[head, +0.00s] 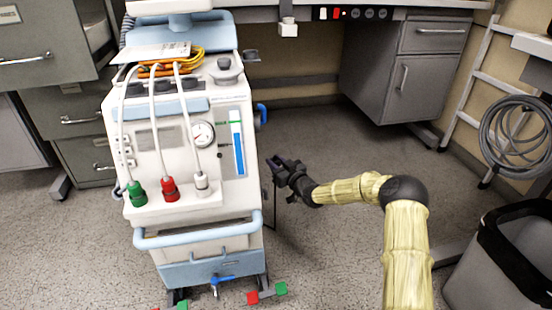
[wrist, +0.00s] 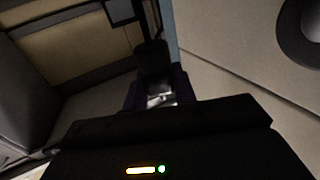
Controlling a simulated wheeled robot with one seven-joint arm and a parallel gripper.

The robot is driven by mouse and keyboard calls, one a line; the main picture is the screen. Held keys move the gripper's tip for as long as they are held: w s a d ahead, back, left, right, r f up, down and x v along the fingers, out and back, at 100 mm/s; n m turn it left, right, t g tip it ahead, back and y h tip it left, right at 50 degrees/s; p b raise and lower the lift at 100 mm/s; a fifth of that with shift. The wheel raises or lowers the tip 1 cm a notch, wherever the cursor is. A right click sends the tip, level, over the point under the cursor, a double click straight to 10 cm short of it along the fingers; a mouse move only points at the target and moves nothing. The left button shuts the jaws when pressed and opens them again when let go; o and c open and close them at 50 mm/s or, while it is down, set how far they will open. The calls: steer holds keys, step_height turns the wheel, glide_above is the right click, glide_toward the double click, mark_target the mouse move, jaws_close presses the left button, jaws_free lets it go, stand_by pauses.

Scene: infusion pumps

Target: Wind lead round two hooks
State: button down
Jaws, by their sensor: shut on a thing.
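The white and pale-blue pump cart (head: 222,160) stands left of centre in the head view. A blue hook (head: 262,113) sticks out from its right side. I cannot make out a second hook. My gripper (head: 276,163) is beside the cart's right side, below the blue hook and apart from it. A thin dark lead (head: 275,212) hangs from it towards the floor. My gripper is shut on the lead; in the dark wrist view the jaws (wrist: 160,98) are close together with a small pale, shiny piece between them. Where the lead's upper end goes is hidden.
White leads with green, red and white ends cross the cart's front. Coloured pedals (head: 268,293) lie at its foot. A grey cabinet (head: 405,75) stands behind right, a ladder with a coiled hose (head: 512,135) and a bin (head: 500,255) at right.

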steer(key=s+d+f+b, duration=0.1)
steer(key=s+f+b, duration=0.2)
steer(key=f+b, duration=0.8)
steer(key=s+d+p, duration=0.4)
steer(key=s+p, duration=0.9)
step_height(320, 180, up, 40)
steer(key=p, duration=3.1)
steer(key=w+a+b, duration=0.2)
steer(key=w+b, duration=0.1)
steer(key=w, duration=0.5)
steer(key=w+a+b, duration=0.3)
steer(key=w, duration=0.5)
steer(key=shift+f, duration=0.2)
